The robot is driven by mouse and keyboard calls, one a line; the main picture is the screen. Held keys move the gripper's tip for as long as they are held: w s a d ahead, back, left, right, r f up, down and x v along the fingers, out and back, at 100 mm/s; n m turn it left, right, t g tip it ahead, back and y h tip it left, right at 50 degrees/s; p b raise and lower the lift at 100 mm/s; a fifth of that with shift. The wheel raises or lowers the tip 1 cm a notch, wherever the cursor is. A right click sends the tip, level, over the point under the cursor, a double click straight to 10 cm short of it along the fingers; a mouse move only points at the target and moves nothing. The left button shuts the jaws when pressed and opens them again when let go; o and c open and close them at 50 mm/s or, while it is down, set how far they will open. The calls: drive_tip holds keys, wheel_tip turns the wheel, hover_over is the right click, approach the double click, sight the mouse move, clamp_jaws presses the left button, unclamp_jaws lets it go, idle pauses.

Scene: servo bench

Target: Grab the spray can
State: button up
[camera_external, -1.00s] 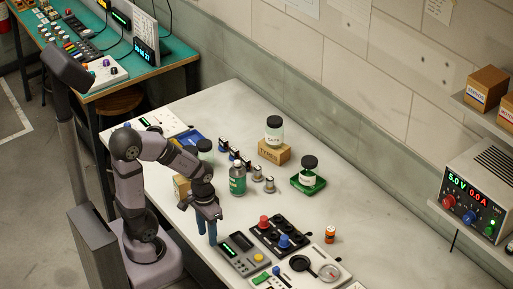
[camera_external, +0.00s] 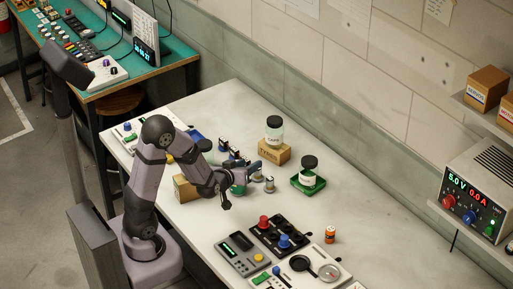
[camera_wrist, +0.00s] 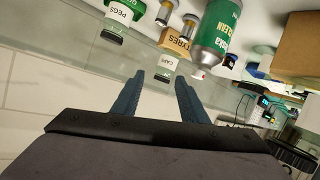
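The spray can is a green can marked "CLEAN". In the wrist view the spray can (camera_wrist: 217,32) lies at the upper right, tilted in the picture, beyond and to the right of the right fingertip. Its pale nozzle end points down in that view. My gripper (camera_wrist: 160,76) is open, with two blue-grey fingers and nothing between them. In the external view my gripper (camera_external: 252,169) is turned level over the bench, close by the can (camera_external: 238,188). The gripper and wrist hide most of the can there. I cannot tell whether they touch.
A cardboard box with a jar (camera_external: 274,132) and a green tray with a dark-lidded jar (camera_external: 309,168) stand beyond. Small metal cylinders (camera_external: 269,185) are right beside the can. A knob panel (camera_external: 279,236) and a grey meter (camera_external: 242,254) lie in front.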

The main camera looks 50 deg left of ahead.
drive_tip(key=a+y, duration=0.1)
drive_tip(key=s+a+f+t+y, duration=0.1)
drive_tip(key=a, duration=0.1)
drive_tip(key=a+f+y+b, duration=0.1)
drive_tip(key=a, duration=0.1)
drive_tip(key=shift+s+y, duration=0.15)
drive_tip(key=shift+y, duration=0.15)
drive_tip(key=shift+s+a+f+m+t+b, duration=0.1)
drive_tip(key=shift+s+f+m+t+b, duration=0.3)
drive_tip(key=shift+f+m+t, duration=0.4)
drive_tip(key=shift+f, duration=0.1)
drive_tip(key=shift+x, duration=1.05)
drive_tip(key=shift+w+a+p, duration=0.3)
drive_tip(key=shift+p, duration=0.2)
drive_tip(key=shift+p+x, duration=0.95)
drive_tip(key=shift+x, duration=1.25)
clamp_jaws()
